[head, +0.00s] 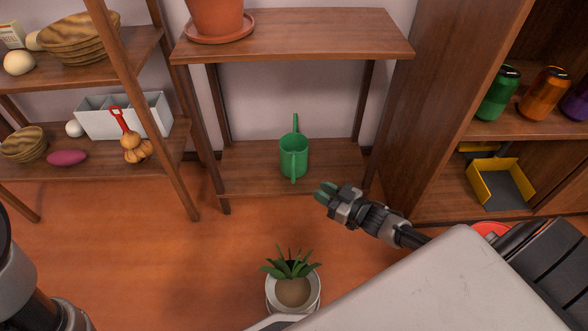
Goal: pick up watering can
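The green watering can (294,158) stands upright on the lower board of the wooden stand (240,175), near the middle of the head view. A thin handle or spout part rises at its back, and another part runs down its front. My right gripper (325,193) reaches in from the right and is in front of the can, a little to its right, apart from it. My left gripper is out of view; only part of my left arm shows at the lower left.
A terracotta pot (216,16) stands on the stand's top board (320,36), above the can. A potted plant (292,280) is on the near side. Shelves with bowls and boxes are left; a cabinet with cans (497,93) is right. The floor (180,250) before the stand is mostly clear.

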